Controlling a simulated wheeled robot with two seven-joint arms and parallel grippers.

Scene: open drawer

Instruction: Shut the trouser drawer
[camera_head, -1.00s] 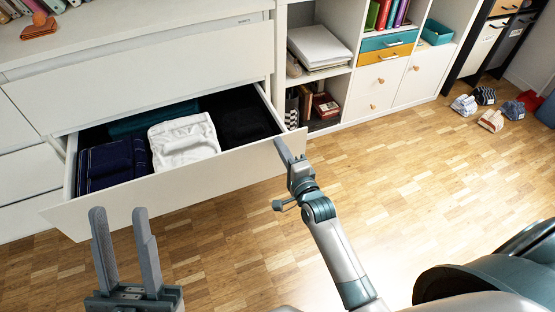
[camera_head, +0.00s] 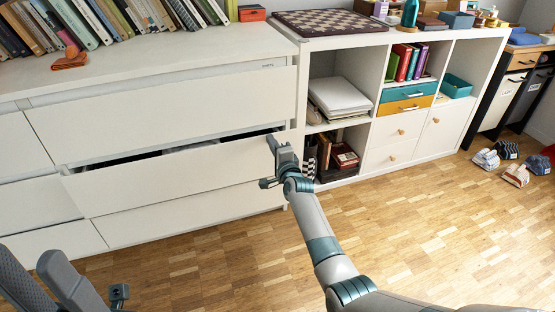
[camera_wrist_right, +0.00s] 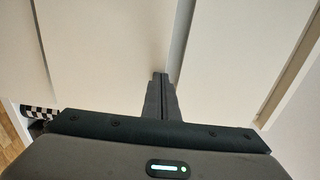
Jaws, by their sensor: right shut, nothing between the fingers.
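The trouser drawer (camera_head: 180,180) is a wide white drawer in the white dresser. It stands out only a little, with a narrow dark gap along its top edge. The clothes inside are almost wholly hidden; a bit of pale cloth shows in the gap. My right gripper (camera_head: 272,143) is shut and empty at the right end of the drawer front, with its fingertips at or very near the panel. In the right wrist view its shut fingers (camera_wrist_right: 161,95) point at white panels. My left gripper (camera_head: 42,280) is at the bottom left, fingers apart, away from the drawer.
A white shelf unit (camera_head: 345,165) stands right of the dresser, with books, boxes and a chessboard (camera_head: 330,22) on top. Books line the dresser top. Several caps or shoes (camera_head: 487,159) lie on the wooden floor at the right. The floor (camera_head: 230,260) before the dresser is clear.

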